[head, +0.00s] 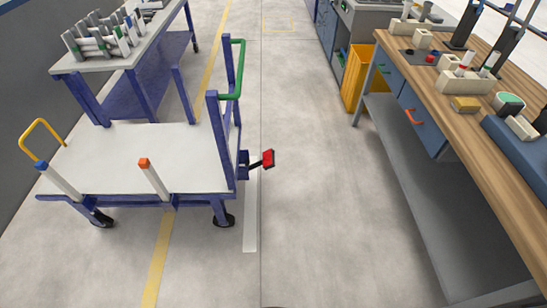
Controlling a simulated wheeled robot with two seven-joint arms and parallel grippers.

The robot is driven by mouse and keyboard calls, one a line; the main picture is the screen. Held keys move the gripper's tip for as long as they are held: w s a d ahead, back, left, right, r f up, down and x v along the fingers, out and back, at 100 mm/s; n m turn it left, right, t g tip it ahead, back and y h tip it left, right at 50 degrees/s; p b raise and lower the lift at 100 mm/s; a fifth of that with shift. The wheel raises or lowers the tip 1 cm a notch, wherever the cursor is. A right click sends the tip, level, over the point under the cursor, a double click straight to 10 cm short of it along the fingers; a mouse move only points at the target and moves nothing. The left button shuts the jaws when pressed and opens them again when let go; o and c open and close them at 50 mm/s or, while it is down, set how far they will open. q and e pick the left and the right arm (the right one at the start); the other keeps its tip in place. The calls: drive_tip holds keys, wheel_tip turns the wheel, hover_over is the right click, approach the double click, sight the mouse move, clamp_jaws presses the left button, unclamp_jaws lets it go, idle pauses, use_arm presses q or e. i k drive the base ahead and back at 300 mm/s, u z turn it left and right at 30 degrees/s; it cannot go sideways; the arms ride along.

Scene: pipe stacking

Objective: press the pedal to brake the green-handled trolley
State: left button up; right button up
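The trolley (125,175) stands at the left, with a white flat deck and a blue frame on black wheels. Its green handle (241,70) is on the blue uprights at the right end. A red pedal (267,158) sticks out to the right on a short black arm, below the green handle. A yellow hoop handle (45,135) is at the deck's left end. Nothing touches the pedal. Neither of my grippers shows in the head view.
A wooden workbench (475,120) with drawers and small parts runs along the right. A yellow bin (358,78) stands at its far end. A blue-legged table (88,66) with a pipe rack is behind the trolley. The floor (315,210) between trolley and bench is clear.

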sight(268, 162)
drive_tip(key=k, duration=0.6)
drive_tip(key=z, duration=0.7)
drive_tip(key=i, duration=1.85)
drive_tip(key=u, duration=0.8)
